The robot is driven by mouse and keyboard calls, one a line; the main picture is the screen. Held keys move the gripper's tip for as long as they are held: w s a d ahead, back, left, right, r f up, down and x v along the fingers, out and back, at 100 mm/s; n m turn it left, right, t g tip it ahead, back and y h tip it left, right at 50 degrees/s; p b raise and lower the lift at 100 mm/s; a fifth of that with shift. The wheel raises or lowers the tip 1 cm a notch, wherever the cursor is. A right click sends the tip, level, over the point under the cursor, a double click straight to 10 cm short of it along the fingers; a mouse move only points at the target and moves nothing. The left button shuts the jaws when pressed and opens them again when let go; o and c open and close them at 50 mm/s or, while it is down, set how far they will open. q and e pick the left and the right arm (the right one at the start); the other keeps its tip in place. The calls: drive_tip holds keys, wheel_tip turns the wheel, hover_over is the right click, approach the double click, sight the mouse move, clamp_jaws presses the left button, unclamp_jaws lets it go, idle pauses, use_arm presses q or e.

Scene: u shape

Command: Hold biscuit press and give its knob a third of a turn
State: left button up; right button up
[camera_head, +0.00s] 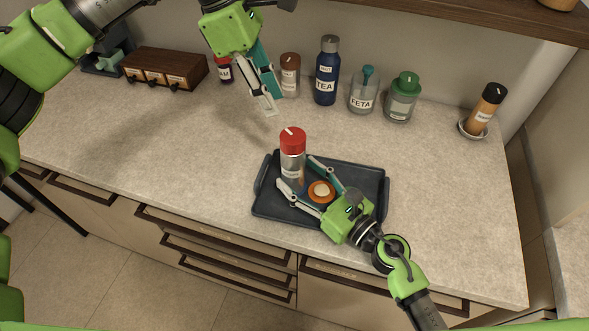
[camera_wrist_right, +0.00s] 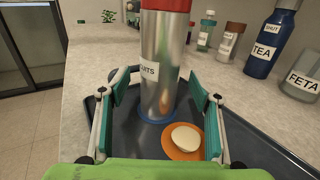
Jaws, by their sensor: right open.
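The biscuit press (camera_head: 293,170) is an upright silver cylinder with a red knob (camera_head: 293,141) that bears a white mark. It stands on the dark tray (camera_head: 346,169), and in the right wrist view its body (camera_wrist_right: 163,70) rises just ahead between the fingers, its top cut off. My right gripper (camera_head: 296,172) is open, low over the tray, with one finger on each side of the press; there is a gap to each finger. My left gripper (camera_head: 274,104) is higher, behind and left of the knob, with its fingers apart and nothing between them.
An orange dish with a pale round piece (camera_head: 321,190) lies on the tray beside the press. A blue TEA bottle (camera_head: 326,72), a FETA jar (camera_head: 364,92) and other containers line the back wall. The counter left of the tray is clear.

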drive_tip(key=shift+x, duration=1.3)
drive_tip(key=c, duration=1.6)
